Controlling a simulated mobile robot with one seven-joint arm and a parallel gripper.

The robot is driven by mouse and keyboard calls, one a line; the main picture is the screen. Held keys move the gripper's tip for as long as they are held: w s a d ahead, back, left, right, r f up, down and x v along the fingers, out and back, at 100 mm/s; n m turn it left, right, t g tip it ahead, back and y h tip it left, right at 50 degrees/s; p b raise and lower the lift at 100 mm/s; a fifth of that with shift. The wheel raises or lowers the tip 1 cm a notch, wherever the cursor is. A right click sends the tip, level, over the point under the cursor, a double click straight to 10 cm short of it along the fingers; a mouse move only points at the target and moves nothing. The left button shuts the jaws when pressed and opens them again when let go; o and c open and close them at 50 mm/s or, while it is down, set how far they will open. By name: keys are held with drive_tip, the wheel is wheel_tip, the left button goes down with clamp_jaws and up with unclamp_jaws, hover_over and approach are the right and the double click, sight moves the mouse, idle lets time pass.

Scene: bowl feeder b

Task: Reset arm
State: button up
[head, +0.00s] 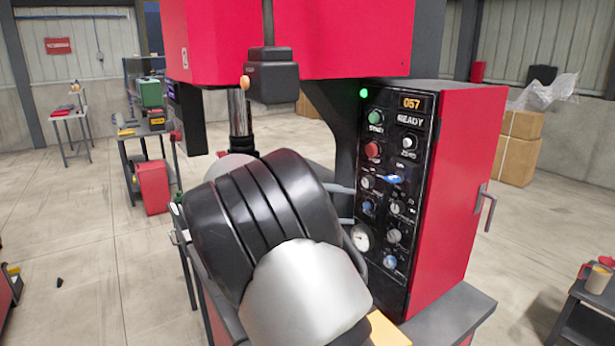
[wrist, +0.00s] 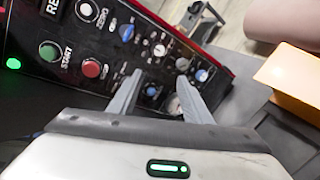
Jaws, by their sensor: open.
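My gripper (wrist: 158,85) shows in the wrist view with its two grey fingers apart and nothing between them. Its fingers point toward the lower knobs and gauge of the black control panel (wrist: 125,50). I cannot tell whether they touch it. The control panel (head: 378,205) stands to the right of the arm, on the front of a red cabinet (head: 450,200). Its display reads 057 and READY, and a green lamp (head: 364,93) is lit.
The red machine head (head: 345,40) hangs above the arm, with a dark box (head: 271,77) under it. A grey ledge (head: 450,315) runs below the cabinet. An orange-yellow block (wrist: 290,80) lies to the right in the wrist view. Open concrete floor (head: 80,235) is at left.

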drive_tip(key=s+d+m+g+y+p, duration=0.1)
drive_tip(key=s+d+m+g+y, duration=0.1)
drive_tip(key=s+d+y, duration=0.45)
drive_tip(key=s+d+m+g+y, duration=0.1)
drive_tip(key=s+d+m+g, duration=0.2)
drive_tip(key=s, duration=0.6)
drive_tip(key=s+a+m+t+y, duration=0.1)
drive_tip(key=s+m+t+y, duration=0.1)
drive_tip(key=s, duration=0.8)
drive_tip(key=s+a+r+m+t+y+p, duration=0.1)
drive_tip(key=s+a+m+t+y, duration=0.1)
drive_tip(key=s, duration=0.7)
drive_tip(key=shift+s+r+m+y, duration=0.15)
drive_tip(key=shift+s+m+y, duration=0.3)
drive_tip(key=shift+y, duration=0.3)
